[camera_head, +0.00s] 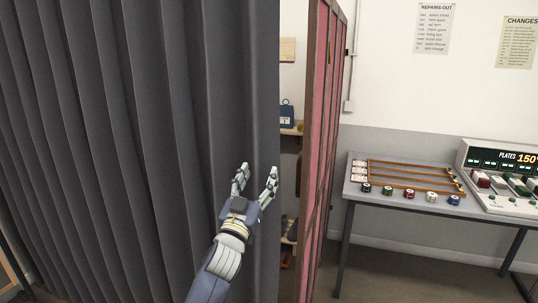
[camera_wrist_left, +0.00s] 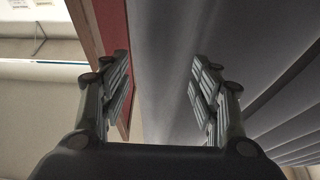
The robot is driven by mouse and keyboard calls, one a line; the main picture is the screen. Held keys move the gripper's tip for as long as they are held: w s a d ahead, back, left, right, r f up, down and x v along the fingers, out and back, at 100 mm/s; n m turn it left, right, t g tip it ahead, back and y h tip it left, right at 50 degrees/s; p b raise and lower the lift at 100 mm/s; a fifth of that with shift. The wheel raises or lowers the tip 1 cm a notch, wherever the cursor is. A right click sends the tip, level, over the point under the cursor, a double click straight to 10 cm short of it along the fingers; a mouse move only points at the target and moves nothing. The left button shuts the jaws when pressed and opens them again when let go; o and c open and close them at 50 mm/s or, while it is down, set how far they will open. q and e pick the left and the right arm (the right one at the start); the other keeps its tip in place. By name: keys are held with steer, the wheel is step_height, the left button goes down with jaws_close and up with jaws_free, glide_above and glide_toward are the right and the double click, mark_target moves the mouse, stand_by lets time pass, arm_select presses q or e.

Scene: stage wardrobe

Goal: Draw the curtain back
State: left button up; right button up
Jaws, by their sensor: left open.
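The dark grey pleated curtain (camera_head: 120,130) hangs across the left half of the head view, with its right edge just left of a narrow gap. My left gripper (camera_head: 255,177) is open, with its fingers pointing up in front of the curtain near that right edge. In the left wrist view, the two fingers (camera_wrist_left: 163,75) stand apart with the curtain (camera_wrist_left: 240,45) ahead and to the right. A pale grey fold shows between the fingers; whether they touch it I cannot tell. My right gripper is not in view.
Shelves (camera_head: 291,131) holding a blue item (camera_head: 286,117) show in the gap. A pink panel with a wooden frame (camera_head: 318,130) stands right of it. Further right, a table (camera_head: 356,191) carries a wooden rack, several small coloured pieces and a console (camera_head: 500,170).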

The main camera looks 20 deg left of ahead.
mark_target(267, 158)
arm_select(q)
steer(key=p+x, duration=0.1)
steer(key=x, duration=0.6)
steer(key=shift+w+p, duration=0.1)
steer(key=shift+p, duration=0.2)
steer(key=shift+w+r, duration=0.1)
steer(key=shift+w, duration=0.2)
steer(key=shift+d, duration=0.1)
